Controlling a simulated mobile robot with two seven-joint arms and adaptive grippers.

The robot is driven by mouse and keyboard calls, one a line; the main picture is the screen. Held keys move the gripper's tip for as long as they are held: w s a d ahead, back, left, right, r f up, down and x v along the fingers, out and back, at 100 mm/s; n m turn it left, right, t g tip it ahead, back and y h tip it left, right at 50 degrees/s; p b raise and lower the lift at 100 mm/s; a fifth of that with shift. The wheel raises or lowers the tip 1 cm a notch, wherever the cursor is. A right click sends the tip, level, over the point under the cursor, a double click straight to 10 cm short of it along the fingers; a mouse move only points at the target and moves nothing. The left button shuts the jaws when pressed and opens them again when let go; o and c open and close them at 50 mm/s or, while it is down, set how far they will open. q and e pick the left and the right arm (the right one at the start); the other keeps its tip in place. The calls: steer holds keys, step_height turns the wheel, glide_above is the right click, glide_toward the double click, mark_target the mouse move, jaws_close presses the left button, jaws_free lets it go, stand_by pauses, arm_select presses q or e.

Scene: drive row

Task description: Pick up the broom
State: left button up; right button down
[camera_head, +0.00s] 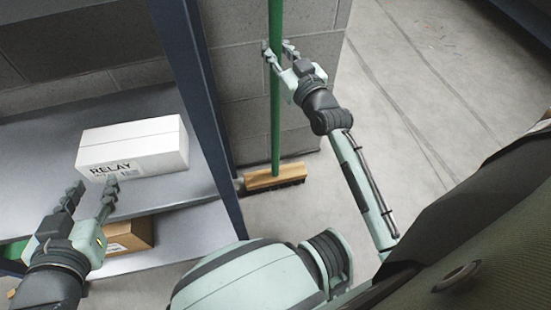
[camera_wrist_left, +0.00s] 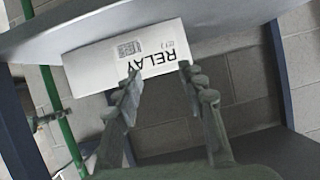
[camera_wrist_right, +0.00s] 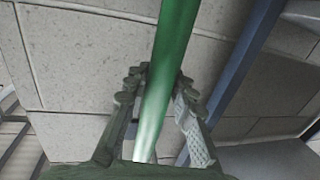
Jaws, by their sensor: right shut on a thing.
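The broom has a green handle (camera_head: 276,120) and a wooden head with dark bristles (camera_head: 275,177). It stands upright against the block wall, its head on the floor beside the blue shelf post. My right gripper (camera_head: 278,50) is shut on the upper part of the green handle; the handle also runs between its fingers in the right wrist view (camera_wrist_right: 165,90). My left gripper (camera_head: 90,190) is open and empty in front of the white RELAY box, and the handle shows at the left of the left wrist view (camera_wrist_left: 62,120).
A white box marked RELAY (camera_head: 135,145) lies on the grey shelf (camera_head: 190,110). A brown carton (camera_head: 130,236) is on the lower shelf. A blue post (camera_head: 200,100) stands between shelf and broom. Open concrete floor (camera_head: 430,90) lies to the right.

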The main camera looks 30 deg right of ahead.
steer(key=shift+r, duration=0.25)
steer(key=shift+r, duration=0.1)
